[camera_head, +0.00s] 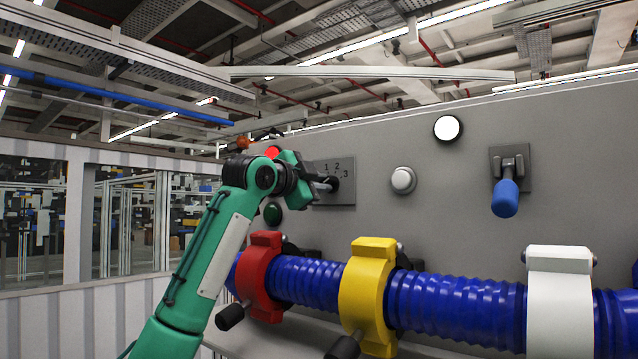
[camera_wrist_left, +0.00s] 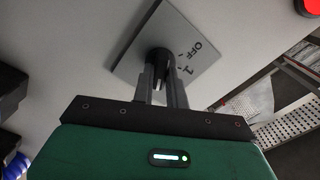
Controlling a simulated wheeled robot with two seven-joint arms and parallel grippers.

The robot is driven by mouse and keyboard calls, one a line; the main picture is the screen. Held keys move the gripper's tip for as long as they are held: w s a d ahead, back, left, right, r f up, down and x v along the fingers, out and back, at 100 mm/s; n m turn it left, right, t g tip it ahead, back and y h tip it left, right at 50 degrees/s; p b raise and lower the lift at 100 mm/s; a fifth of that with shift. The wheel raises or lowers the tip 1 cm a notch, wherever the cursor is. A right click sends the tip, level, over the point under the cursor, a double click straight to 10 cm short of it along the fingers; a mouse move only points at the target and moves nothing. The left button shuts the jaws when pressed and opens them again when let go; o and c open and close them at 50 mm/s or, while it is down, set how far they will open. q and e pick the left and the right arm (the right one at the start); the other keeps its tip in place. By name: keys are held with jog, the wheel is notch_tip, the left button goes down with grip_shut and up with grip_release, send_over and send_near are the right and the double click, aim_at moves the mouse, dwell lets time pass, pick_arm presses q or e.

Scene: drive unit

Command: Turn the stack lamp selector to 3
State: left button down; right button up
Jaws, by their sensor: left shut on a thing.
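The stack lamp selector is a dark knob (camera_head: 334,184) on a grey square plate (camera_head: 347,193) fixed to the panel. The plate shows the marks 1, 2 and 3 in the head view. In the left wrist view, the plate (camera_wrist_left: 196,38) shows OFF and 1, and the knob (camera_wrist_left: 158,55) sits at the fingertips. My left gripper (camera_head: 325,185) reaches the plate from the left. Its two fingers (camera_wrist_left: 161,80) are shut on the knob, one on each side. The fingers and wrist hide part of the knob, and I cannot tell which mark it points at.
The grey panel also carries a green button (camera_head: 272,213), a white button (camera_head: 403,180), a round white lamp (camera_head: 447,128) and a blue-handled lever (camera_head: 505,196). A blue ribbed hose (camera_head: 455,308) with red (camera_head: 259,275), yellow (camera_head: 367,290) and white (camera_head: 560,305) clamps runs below.

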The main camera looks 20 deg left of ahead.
pick_arm(q)
jog(key=c, duration=1.4)
grip_release()
jog(key=shift+s, duration=0.1)
jog(key=b+v, duration=0.8)
jog(key=v, duration=0.5)
jog(key=shift+s, duration=0.35)
jog(key=shift+a, duration=0.1)
